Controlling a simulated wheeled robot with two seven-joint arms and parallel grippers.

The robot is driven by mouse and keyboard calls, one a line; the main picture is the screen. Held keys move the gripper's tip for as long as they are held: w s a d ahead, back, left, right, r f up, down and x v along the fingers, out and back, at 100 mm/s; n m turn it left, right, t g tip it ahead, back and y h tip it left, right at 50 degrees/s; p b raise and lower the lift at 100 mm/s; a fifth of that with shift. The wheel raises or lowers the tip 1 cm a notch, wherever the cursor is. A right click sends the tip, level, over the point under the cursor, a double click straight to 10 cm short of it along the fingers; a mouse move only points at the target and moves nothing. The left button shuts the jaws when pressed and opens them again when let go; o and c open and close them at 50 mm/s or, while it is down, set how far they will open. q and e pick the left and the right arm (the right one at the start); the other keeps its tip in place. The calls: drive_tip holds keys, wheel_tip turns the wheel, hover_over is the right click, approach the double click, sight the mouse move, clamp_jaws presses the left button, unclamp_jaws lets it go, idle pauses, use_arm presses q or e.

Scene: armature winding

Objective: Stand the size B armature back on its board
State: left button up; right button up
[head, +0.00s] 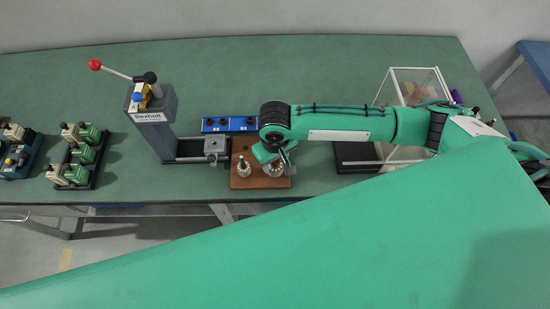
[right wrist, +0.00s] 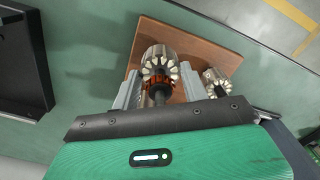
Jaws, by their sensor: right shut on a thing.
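The brown wooden board (head: 259,183) lies on the bench in the middle of the head view; it also shows in the right wrist view (right wrist: 207,47). My right gripper (head: 277,160) is over the board's right part, pointing down. In the right wrist view its two fingers (right wrist: 160,88) are shut on the larger armature (right wrist: 159,63), which has pale segments and a copper-coloured ring. In the head view this armature (head: 275,170) is partly hidden by the gripper. I cannot tell whether its lower end touches the board. A smaller armature (head: 243,167) stands on the board's left part. My left gripper is not in view.
A grey press (head: 152,118) with a red-knobbed lever stands to the left of the board. A blue strip with dark knobs (head: 230,124) lies behind the board. A clear-sided box frame (head: 413,85) stands to the right. Green and cream fixtures (head: 80,155) stand at the far left.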

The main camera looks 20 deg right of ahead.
idle(0.4)
drive_tip(key=o, duration=1.2)
drive_tip(key=shift+o, duration=0.2)
wheel_tip(320, 180, up, 5)
drive_tip(key=p, duration=0.6)
drive_tip(key=shift+f, duration=0.2)
drive_tip(key=shift+f, duration=0.1)
